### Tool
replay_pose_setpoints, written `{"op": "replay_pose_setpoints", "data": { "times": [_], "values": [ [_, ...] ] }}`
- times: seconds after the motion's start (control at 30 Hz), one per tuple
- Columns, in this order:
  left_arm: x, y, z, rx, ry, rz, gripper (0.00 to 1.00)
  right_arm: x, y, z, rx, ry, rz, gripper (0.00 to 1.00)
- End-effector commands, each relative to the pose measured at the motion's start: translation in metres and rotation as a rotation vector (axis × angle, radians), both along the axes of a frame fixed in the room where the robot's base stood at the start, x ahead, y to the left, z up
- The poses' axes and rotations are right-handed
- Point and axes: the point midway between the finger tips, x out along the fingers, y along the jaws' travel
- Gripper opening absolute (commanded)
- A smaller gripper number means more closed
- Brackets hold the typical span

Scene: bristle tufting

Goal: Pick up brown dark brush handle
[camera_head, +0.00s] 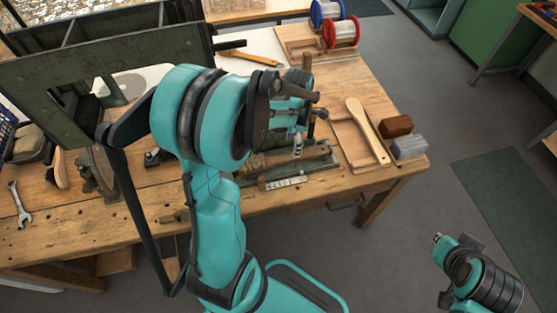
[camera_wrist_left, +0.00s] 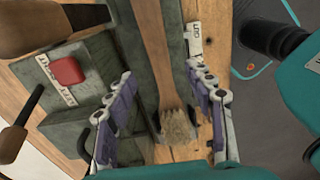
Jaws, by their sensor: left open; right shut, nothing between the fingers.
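A dark brown wooden brush handle (camera_head: 312,154) lies in a green metal fixture on the workbench, partly hidden by my left arm. In the left wrist view the brush handle (camera_wrist_left: 154,45) runs down from the top edge and ends in pale bristles (camera_wrist_left: 178,128). My left gripper (camera_head: 298,146) is above the fixture. In the left wrist view my left gripper (camera_wrist_left: 163,110) is open, with one finger on each side of the bristle end; I cannot tell whether they touch it. My right gripper (camera_head: 438,239) is shut and empty, off the bench at the lower right.
A lighter wooden brush (camera_head: 367,130) lies on a wooden tray, beside a brown block (camera_head: 396,125) and a grey block (camera_head: 410,147). A red button (camera_wrist_left: 67,71) sits on the green fixture. A large green machine frame stands at left. Spools (camera_head: 340,33) stand at the back.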

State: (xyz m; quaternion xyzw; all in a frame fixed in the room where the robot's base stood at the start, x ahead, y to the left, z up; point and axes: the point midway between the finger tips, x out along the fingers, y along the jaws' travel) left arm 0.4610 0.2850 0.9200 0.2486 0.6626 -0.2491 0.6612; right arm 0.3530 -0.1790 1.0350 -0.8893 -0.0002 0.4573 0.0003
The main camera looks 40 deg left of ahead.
Motion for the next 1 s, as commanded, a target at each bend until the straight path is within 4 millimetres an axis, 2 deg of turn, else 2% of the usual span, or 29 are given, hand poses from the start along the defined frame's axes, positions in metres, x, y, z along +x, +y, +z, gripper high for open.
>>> {"op": "replay_pose_setpoints", "data": {
  "times": [0.03, 0.23, 0.43, 0.53, 0.7, 0.77, 0.9, 0.93, 1.0],
  "values": [
    [0.0, 0.0, -0.008, 0.0, 0.0, -0.001, 0.54, 0.0, 0.0, -0.005, 0.0, 0.0, 0.0, 0.0],
    [-0.002, 0.003, -0.027, 0.0, -0.001, -0.002, 0.54, 0.0, 0.0, -0.014, 0.0, 0.0, 0.0, 0.0],
    [-0.005, 0.006, -0.059, 0.001, -0.002, -0.004, 0.54, 0.0, 0.0, -0.03, 0.0, 0.0, 0.0, 0.0],
    [-0.005, 0.005, -0.064, 0.001, -0.002, -0.004, 0.54, 0.0, 0.0, -0.032, 0.0, 0.0, 0.0, 0.0],
    [-0.005, 0.005, -0.063, 0.001, -0.002, -0.005, 0.54, 0.0, 0.0, -0.03, 0.0, 0.0, 0.0, 0.0],
    [-0.005, 0.005, -0.062, 0.001, -0.002, -0.005, 0.4, 0.0, 0.0, -0.03, 0.0, 0.0, 0.0, 0.0],
    [-0.005, 0.005, -0.062, 0.001, -0.002, -0.005, 0.03, 0.0, 0.0, -0.03, 0.0, 0.0, 0.0, 0.0],
    [-0.005, 0.005, -0.062, 0.001, -0.002, -0.005, 0.0, 0.0, 0.0, -0.03, 0.0, 0.0, 0.0, 0.0],
    [-0.005, 0.005, -0.062, 0.001, -0.002, -0.005, 0.0, 0.0, 0.0, -0.03, 0.0, 0.0, 0.0, 0.0]
  ]
}}
